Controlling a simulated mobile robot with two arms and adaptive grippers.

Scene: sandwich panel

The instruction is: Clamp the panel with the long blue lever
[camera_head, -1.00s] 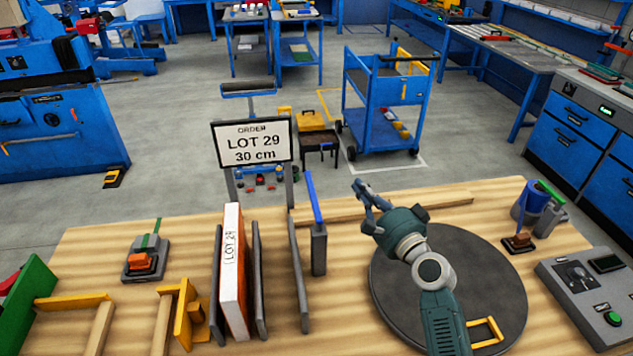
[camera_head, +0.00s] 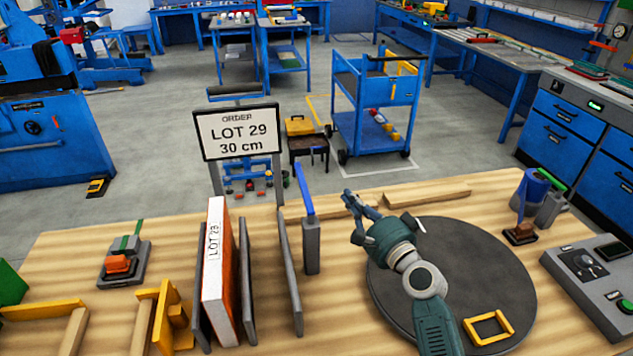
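The panel (camera_head: 217,285), white-edged with an orange face and marked LOT 29, stands upright between dark grey plates (camera_head: 247,285) on the wooden bench. To its right, the long blue lever (camera_head: 305,190) stands up, tilted slightly, on a grey post (camera_head: 312,247). My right gripper (camera_head: 352,205) is over the far left edge of a dark round disc, a short way right of the lever and apart from it. Its fingers point up and left; their gap is unclear. My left gripper is not in view.
A LOT 29, 30 cm order sign (camera_head: 237,133) stands behind the panel. Left are a clamp with an orange block (camera_head: 118,264) and yellow brackets (camera_head: 165,315). A yellow frame (camera_head: 488,327) lies on the round disc (camera_head: 470,265). A control box (camera_head: 595,280) sits right.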

